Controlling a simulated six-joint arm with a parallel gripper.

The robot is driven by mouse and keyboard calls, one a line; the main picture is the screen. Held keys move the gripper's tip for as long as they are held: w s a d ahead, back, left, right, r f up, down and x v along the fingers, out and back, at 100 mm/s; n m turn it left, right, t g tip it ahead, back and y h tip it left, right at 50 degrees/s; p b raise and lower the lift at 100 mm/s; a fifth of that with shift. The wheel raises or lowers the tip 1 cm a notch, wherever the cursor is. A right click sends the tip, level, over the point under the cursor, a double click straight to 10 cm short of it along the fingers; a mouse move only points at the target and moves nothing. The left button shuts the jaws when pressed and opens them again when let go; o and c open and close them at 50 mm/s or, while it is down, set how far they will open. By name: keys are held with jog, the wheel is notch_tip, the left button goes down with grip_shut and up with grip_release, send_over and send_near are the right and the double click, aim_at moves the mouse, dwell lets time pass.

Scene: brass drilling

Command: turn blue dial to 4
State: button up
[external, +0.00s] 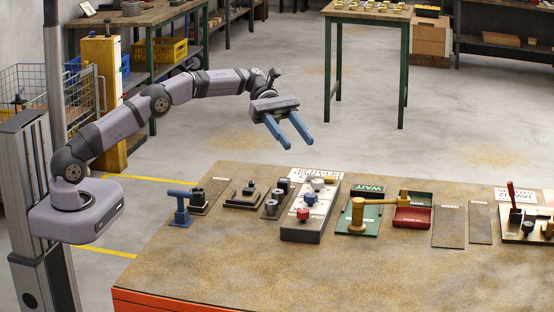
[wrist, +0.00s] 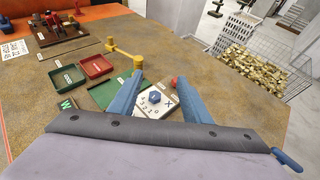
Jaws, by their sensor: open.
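The blue dial (external: 309,198) sits in the middle of a grey box with a white top face (external: 289,225), between a white knob (external: 316,184) and a red dial (external: 303,213). In the wrist view the blue dial (wrist: 153,97) shows between my fingers, with small dark digits around it; its pointer setting is too small to read. My gripper (external: 299,145) is open and empty, its two blue fingers in the air well above the bench and apart from the dial. The red dial (wrist: 174,82) is partly hidden by the right finger in the wrist view.
A yellow lever (external: 358,213) on a green plate stands right of the box, with a red tray (external: 413,217) beyond it. Small dark fixtures (external: 243,194) and a blue tap-like piece (external: 180,205) stand to its left. The bench front (external: 330,275) is clear.

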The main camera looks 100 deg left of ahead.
jog(key=w+a+f+y+p, duration=0.1)
jog(key=f+y, duration=0.1)
jog(key=w+a+f+y+p, duration=0.1)
jog(key=f+y, duration=0.1)
jog(key=w+a+f+m+y+p, duration=0.1)
jog(key=f+y+p, duration=0.1)
jog(key=shift+f+g, duration=0.15)
jog(key=shift+g, duration=0.25)
jog(key=f+m+y+p, duration=0.1)
jog(key=s+a+f+m+g+y, duration=0.1)
jog(key=shift+s+a+f+y+p, duration=0.15)
jog(key=shift+a+f+y+p, duration=0.1)
jog(key=shift+y+p, duration=0.15)
jog(key=s+d+r+m+t+y+p, duration=0.2)
jog(key=d+r+m+t+p, duration=0.25)
jog(key=m, duration=0.55)
jog(key=s+d+r+m+t+y+p, duration=0.15)
jog(key=d+r+m+p, duration=0.25)
jog(key=d+r+m, duration=0.45)
jog(key=m, duration=0.3)
send_near(308, 195)
jog(key=w, duration=0.1)
jog(key=shift+n+y, duration=0.25)
jog(key=shift+y, duration=0.1)
jog(key=shift+f+p+x, duration=0.2)
jog(key=shift+p+x, duration=0.9)
jog(key=shift+x, duration=2.75)
